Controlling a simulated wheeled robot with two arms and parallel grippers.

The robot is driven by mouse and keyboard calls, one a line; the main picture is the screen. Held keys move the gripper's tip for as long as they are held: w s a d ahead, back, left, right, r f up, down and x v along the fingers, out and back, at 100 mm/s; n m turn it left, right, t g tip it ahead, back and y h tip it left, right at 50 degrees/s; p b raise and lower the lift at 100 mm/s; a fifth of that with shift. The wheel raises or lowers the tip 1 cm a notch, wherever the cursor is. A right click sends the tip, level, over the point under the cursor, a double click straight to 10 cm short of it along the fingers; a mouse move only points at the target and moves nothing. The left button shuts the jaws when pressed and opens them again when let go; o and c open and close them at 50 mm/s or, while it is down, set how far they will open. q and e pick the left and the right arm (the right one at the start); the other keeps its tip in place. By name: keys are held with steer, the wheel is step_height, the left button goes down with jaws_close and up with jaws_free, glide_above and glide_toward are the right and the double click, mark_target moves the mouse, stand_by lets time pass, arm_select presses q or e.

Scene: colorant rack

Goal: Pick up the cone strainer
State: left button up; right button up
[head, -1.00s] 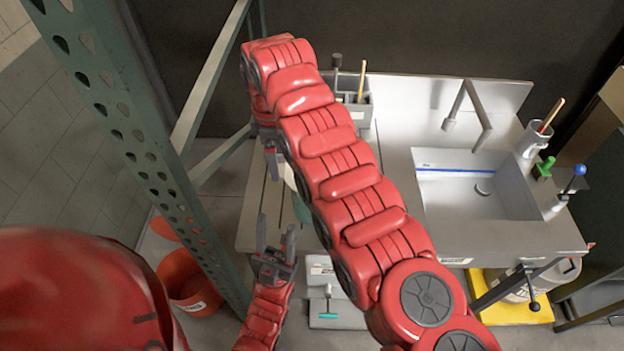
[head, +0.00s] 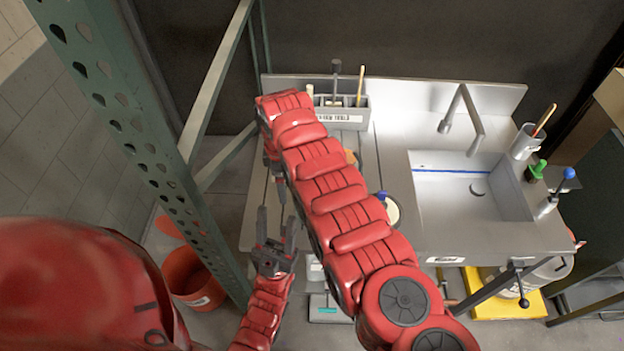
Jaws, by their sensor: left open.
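I cannot make out the cone strainer for certain; part of the counter lies hidden behind my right arm. A round pale object (head: 391,212) with a dark blue part shows at the arm's right edge, and a small orange piece (head: 350,157) shows higher up. My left gripper (head: 276,224) is open and empty, fingers pointing up the picture, at the left front part of the counter. My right gripper (head: 274,182) shows only partly under the end of its arm, just above the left gripper; its jaw state is unclear.
A grey caddy (head: 343,117) with upright tools stands at the back of the counter. A sink (head: 470,195) with a faucet (head: 466,115) is at right, beside a cup with a brush (head: 528,141). A green rack post (head: 150,140) and an orange bucket (head: 192,277) are at left.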

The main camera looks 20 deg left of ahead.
steer(key=c, duration=1.4)
steer(key=shift+r, duration=0.2)
